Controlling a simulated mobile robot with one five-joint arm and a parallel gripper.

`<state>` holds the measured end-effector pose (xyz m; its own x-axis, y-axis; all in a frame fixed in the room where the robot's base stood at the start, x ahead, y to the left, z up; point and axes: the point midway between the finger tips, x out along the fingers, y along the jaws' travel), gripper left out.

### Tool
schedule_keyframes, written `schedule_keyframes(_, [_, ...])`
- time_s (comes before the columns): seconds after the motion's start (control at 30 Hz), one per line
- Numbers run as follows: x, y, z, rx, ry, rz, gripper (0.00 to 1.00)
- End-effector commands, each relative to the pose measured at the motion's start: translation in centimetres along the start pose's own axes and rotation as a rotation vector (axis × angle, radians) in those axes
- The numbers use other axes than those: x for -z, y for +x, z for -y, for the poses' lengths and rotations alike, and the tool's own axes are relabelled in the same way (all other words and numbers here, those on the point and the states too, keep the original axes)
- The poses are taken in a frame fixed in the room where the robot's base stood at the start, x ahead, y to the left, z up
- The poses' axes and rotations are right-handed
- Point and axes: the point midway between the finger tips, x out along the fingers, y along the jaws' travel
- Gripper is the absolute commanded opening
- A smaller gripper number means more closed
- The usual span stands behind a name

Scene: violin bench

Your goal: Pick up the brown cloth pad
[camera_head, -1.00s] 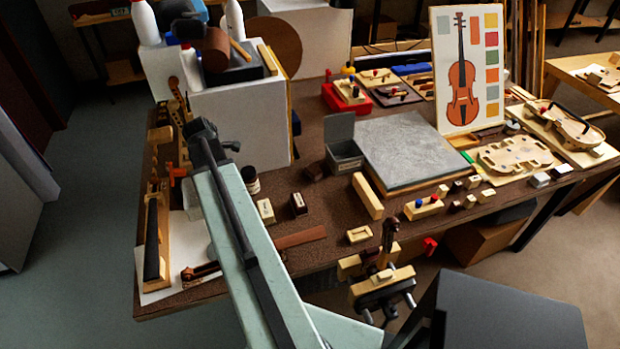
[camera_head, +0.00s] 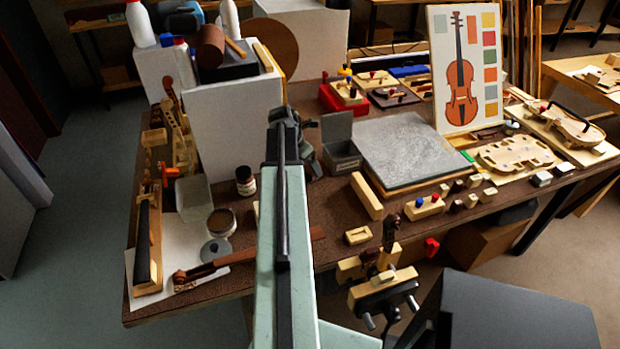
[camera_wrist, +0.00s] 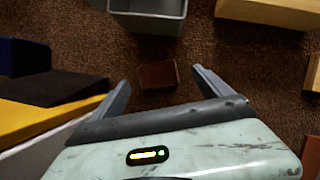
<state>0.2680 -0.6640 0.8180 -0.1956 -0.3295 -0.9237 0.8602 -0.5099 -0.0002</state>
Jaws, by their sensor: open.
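A small brown block-like piece, which looks like the brown cloth pad (camera_wrist: 158,75), lies on the speckled brown bench top in the wrist view. It shows between my two fingertips and just below the grey open box. My gripper (camera_wrist: 160,82) is open, with one finger on each side of the pad in the picture and nothing held. How high the fingers are above the bench is hard to tell. In the head view my gripper (camera_head: 312,148) is between the white box and the grey box, and the pad is hidden or too dark to make out there.
The grey open box (camera_head: 343,157) stands close to my gripper, also seen in the wrist view (camera_wrist: 148,18). The tall white box (camera_head: 235,130) is on the left. A pale wooden block (camera_head: 367,196) and a grey slab (camera_head: 410,150) lie to the right.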

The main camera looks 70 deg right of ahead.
Motion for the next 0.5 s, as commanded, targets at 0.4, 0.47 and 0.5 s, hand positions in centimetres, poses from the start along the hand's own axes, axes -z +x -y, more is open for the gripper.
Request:
schedule_keyframes(0.4, [0.1,4.7,-0.3,0.000,0.002,0.000,0.89])
schedule_keyframes(0.47, [0.0,4.6,-0.2,0.000,0.002,0.000,0.89])
schedule_keyframes(0.5, [0.0,4.6,-0.2,0.000,0.002,0.000,0.89])
